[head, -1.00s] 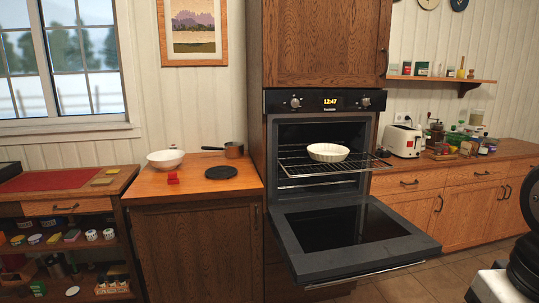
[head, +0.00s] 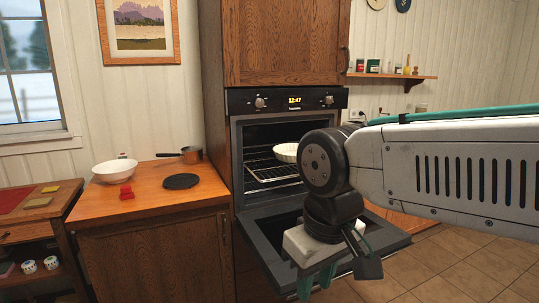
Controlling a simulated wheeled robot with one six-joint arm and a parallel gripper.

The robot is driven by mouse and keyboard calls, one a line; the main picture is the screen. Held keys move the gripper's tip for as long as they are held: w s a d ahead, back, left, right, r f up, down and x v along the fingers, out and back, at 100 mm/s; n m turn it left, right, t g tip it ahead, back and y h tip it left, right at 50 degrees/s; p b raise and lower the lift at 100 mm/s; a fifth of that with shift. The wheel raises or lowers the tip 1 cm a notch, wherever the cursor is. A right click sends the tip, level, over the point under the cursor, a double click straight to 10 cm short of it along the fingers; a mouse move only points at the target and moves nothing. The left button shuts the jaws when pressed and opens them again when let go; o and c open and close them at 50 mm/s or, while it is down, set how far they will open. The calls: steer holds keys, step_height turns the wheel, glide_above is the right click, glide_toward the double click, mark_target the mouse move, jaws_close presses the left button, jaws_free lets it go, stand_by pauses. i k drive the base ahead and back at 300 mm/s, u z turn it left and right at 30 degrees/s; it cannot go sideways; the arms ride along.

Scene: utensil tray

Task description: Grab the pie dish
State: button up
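The white, fluted pie dish (head: 286,151) sits on the pulled-out wire rack of the open oven. Its right part is hidden behind my arm. My gripper (head: 315,284) points down in front of the oven, over the lowered oven door and well below and nearer than the dish. Its two teal fingers show apart at the bottom of the head view, with nothing seen between them. The gripper is not touching the dish.
The oven rack (head: 270,172) juts out above the lowered oven door (head: 262,238). At left, a counter (head: 150,206) holds a white bowl (head: 115,171), a saucepan (head: 192,154), a black disc (head: 181,181) and a red item (head: 126,192). My arm hides most of the right counter.

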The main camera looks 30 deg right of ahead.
mark_target(285, 153)
steer(key=z, duration=0.35)
steer(key=i, duration=0.9)
steer(key=z, duration=0.7)
